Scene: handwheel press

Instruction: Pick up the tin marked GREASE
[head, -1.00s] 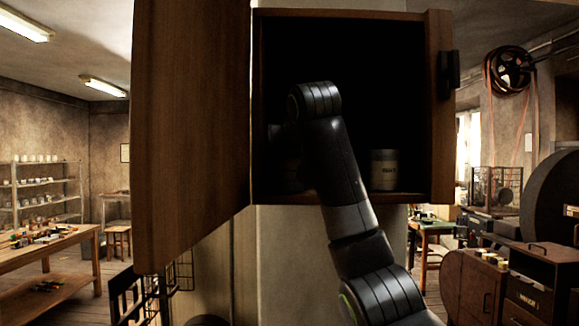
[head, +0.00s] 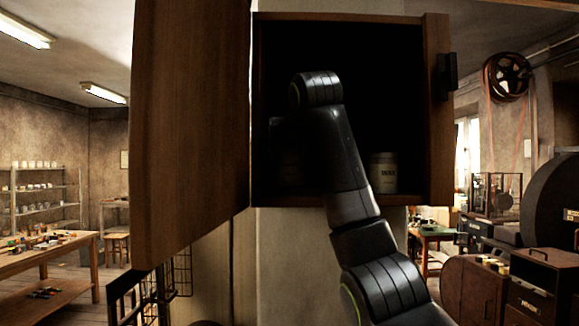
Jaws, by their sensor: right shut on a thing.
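An open wooden wall cabinet (head: 437,115) fills the middle of the head view. My right arm reaches into its dark inside, and my right gripper (head: 284,140) is at the left there, mostly lost in shadow. It is shut on a dim tin (head: 288,170) at the left of the cabinet; that tin's label cannot be read. My left gripper is not in view.
The cabinet's right wall and floor bound the opening. A workbench (head: 50,243) and shelves stand far left, machines far right.

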